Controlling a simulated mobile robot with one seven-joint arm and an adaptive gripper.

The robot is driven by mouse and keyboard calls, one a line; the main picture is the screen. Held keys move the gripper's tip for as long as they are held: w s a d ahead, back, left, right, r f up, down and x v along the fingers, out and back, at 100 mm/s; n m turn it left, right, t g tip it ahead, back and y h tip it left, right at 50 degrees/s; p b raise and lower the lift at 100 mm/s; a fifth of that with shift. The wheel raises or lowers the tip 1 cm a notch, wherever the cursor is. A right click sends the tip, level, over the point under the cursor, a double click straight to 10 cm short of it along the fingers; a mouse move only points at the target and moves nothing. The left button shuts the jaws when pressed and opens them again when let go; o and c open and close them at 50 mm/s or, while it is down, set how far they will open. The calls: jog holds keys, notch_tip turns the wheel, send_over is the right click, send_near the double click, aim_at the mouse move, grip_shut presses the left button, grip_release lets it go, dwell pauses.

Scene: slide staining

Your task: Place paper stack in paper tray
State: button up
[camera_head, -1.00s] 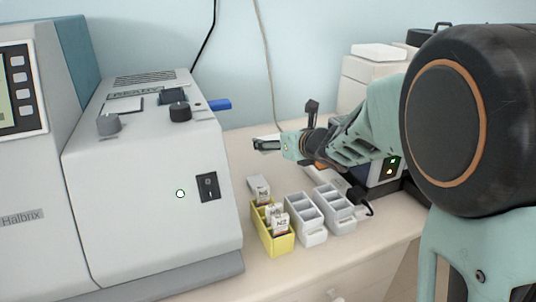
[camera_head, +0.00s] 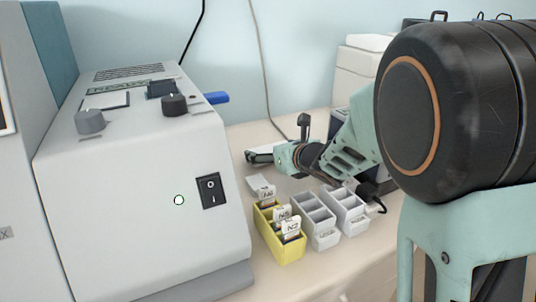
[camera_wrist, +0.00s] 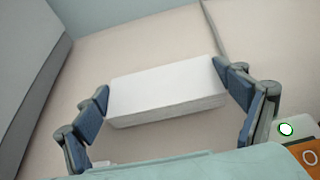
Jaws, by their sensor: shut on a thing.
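The paper stack (camera_wrist: 165,97) is a thick white block in the wrist view, spanning the space between my two blue-padded fingers. My gripper (camera_wrist: 161,80) is shut on its two short ends. I cannot tell whether the stack touches the counter. I cannot make out a paper tray for certain in either view.
A grey machine (camera_head: 130,190) stands close on the left. A yellow slide holder (camera_head: 282,252) with labelled slides and grey holders (camera_head: 318,222) stand in front of my gripper. A white boxy device (camera_head: 360,62) is behind my arm. A cable (camera_head: 262,70) hangs down the wall.

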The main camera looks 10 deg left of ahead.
jog(key=shift+f, duration=0.35)
jog(key=shift+f+b, duration=0.2)
jog(key=shift+b, duration=0.1)
jog(key=o, duration=1)
jog(key=shift+r, duration=0.1)
